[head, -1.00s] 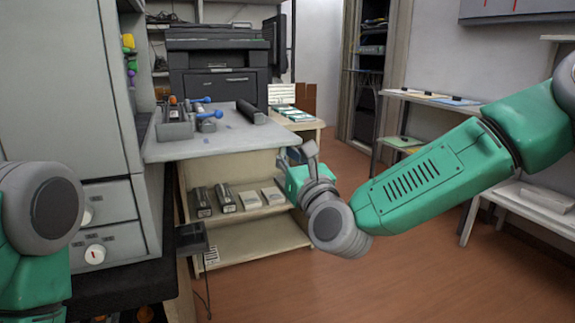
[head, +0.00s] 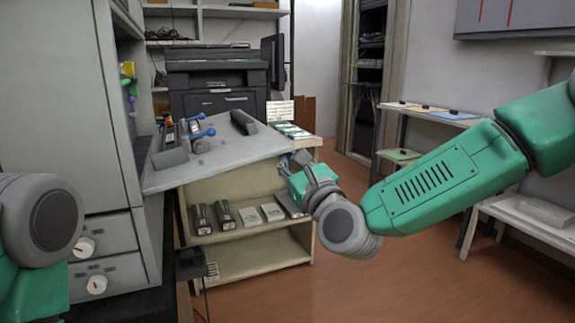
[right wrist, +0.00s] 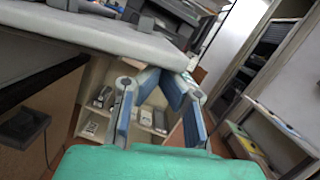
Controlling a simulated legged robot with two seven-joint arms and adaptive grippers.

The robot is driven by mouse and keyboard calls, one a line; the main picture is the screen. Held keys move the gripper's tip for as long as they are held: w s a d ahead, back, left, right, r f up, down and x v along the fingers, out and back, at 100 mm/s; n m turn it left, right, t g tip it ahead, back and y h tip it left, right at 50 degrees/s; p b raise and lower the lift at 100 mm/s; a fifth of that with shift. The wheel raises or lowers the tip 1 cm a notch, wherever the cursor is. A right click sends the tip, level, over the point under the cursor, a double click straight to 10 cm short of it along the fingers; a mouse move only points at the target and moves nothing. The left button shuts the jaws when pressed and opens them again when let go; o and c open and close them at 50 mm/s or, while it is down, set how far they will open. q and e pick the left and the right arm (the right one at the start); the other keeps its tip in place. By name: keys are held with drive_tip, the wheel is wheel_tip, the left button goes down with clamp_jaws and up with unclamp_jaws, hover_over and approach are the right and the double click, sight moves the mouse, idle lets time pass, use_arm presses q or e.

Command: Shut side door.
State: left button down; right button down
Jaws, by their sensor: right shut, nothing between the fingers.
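The side door appears to be the flat grey panel (head: 215,168) sticking out sideways from the tall grey machine (head: 60,100). It is open and slanted, with its outer right end higher than its machine end. In the right wrist view the panel (right wrist: 120,35) crosses the top, just above the fingers. My right gripper (head: 297,159) is shut and empty at the outer right end of the panel, at or just under its edge. Its fingers also show in the right wrist view (right wrist: 172,85). Whether they touch the panel I cannot tell. My left gripper is out of view.
Toner parts and blue-ended tools (head: 198,130) and a dark cylinder (head: 243,122) lie on the panel. Below it stands a cream shelf (head: 265,258) with several cartridges. A black printer (head: 215,80) is behind.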

drive_tip(key=a+r+n+p, duration=0.1)
drive_tip(key=r+p, duration=0.1)
drive_tip(key=r, duration=0.1)
drive_tip(key=r+n+p, duration=0.1)
drive_tip(key=r+p, duration=0.1)
drive_tip(key=r, duration=0.1)
drive_tip(key=a+r+n+p, duration=0.1)
drive_tip(key=r+p, duration=0.1)
drive_tip(key=r, duration=0.1)
drive_tip(key=shift+s+a+r+n+g+y, duration=0.3)
drive_tip(key=shift+s+a+y, duration=0.05)
drive_tip(key=shift+s+y, duration=0.05)
drive_tip(key=s+a+r+n+g+p, duration=0.1)
drive_tip(key=s+a+r+n+p, duration=0.2)
drive_tip(key=a+r+n+p, duration=0.2)
drive_tip(key=s+a+r+n+g+y+p, duration=0.1)
drive_tip(key=s+a+r+n+p, duration=0.2)
drive_tip(key=a, duration=1)
drive_tip(key=shift+a+r+n+g+p, duration=0.35)
drive_tip(key=shift+r+n+p, duration=0.95)
drive_tip(key=shift+r+p, duration=1.85)
drive_tip(key=shift+f+p, duration=0.3)
drive_tip(key=shift+p, duration=0.05)
